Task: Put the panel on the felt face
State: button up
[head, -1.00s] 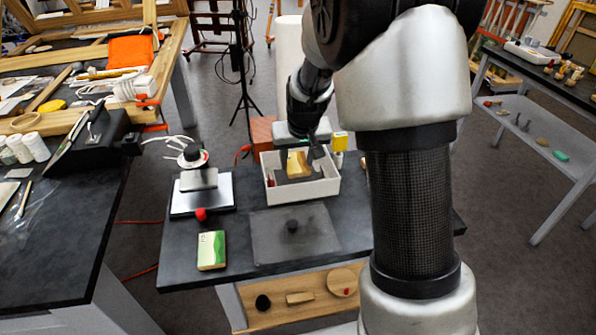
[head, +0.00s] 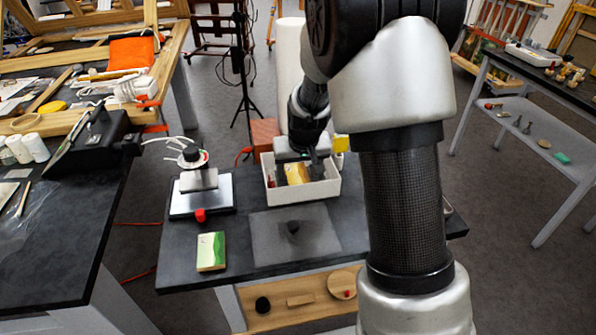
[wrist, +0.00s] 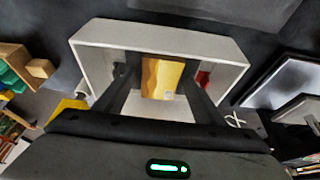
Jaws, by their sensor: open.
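A gold and yellow panel (head: 297,174) lies in a white open box (head: 303,192) on the dark table. In the wrist view the panel (wrist: 163,76) shows between the two fingers, inside the box walls. My gripper (head: 314,166) is open and reaches down into the box, with a finger (wrist: 158,78) on each side of the panel. I cannot tell whether either finger touches it. I cannot tell for sure which surface is the felt face.
A green and cream block (head: 211,251) lies left of the mat. A scale-like device (head: 203,197) with a red knob stands left of the box. A red thing (wrist: 202,78) is inside the box beside the panel. A yellow thing (head: 341,144) stands behind the box.

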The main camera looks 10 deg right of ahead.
jog(key=shift+r, duration=0.15)
jog(key=shift+r, duration=0.25)
jog(key=p+v, duration=0.2)
jog(key=v, duration=0.9)
jog(key=s+r, duration=0.5)
jog(key=s, duration=0.7)
jog(key=s+r+t, duration=0.1)
jog(key=s+r, duration=0.5)
jog(key=s, duration=0.7)
jog(key=shift+s, duration=0.3)
